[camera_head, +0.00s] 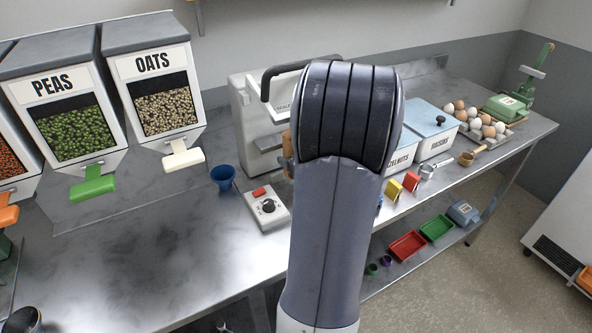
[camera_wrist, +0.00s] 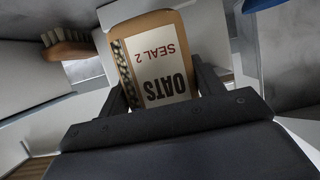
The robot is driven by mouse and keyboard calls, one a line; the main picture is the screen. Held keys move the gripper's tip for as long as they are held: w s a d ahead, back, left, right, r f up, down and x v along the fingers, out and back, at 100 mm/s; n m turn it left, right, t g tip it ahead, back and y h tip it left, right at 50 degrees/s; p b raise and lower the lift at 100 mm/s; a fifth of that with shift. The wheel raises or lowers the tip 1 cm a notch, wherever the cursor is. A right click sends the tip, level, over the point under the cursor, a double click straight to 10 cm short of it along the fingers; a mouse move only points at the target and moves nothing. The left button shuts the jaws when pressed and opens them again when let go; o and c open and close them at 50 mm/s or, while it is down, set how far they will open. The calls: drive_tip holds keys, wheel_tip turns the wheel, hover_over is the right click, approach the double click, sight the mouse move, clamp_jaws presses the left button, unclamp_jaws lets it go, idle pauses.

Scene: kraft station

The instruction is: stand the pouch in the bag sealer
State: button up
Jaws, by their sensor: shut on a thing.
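A brown kraft pouch (camera_wrist: 148,27) fills the middle of the wrist view. Its white label reads OATS and SEAL 2, upside down in that view. My gripper (camera_wrist: 160,88) is shut on the pouch, with a dark finger at each side of it. In the head view, the white bag sealer (camera_head: 243,88) stands at the back of the bench with a dark handle on top. My arm hides much of the sealer, my gripper and nearly all of the pouch there. A sliver of brown shows beside the arm, in front of the sealer. I cannot tell whether the pouch touches the sealer.
A control box (camera_head: 267,207) with a dial and red button sits in front of the sealer, beside a blue cup (camera_head: 223,176). PEAS (camera_head: 62,110) and OATS (camera_head: 160,85) dispensers stand left. Lidded bins (camera_head: 431,128) and eggs (camera_head: 487,130) are right. The front-left bench is mostly clear.

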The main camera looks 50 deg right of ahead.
wheel_tip(320, 180, down, 4)
drive_tip(key=shift+r+b, duration=0.25)
drive_tip(key=shift+b, duration=0.2)
drive_tip(key=shift+w+f, duration=0.2)
drive_tip(key=shift+f, duration=0.1)
drive_tip(key=shift+f, duration=0.2)
drive_tip(key=o, duration=1.1)
drive_tip(key=shift+o, duration=0.2)
drive_tip(key=shift+r, duration=0.15)
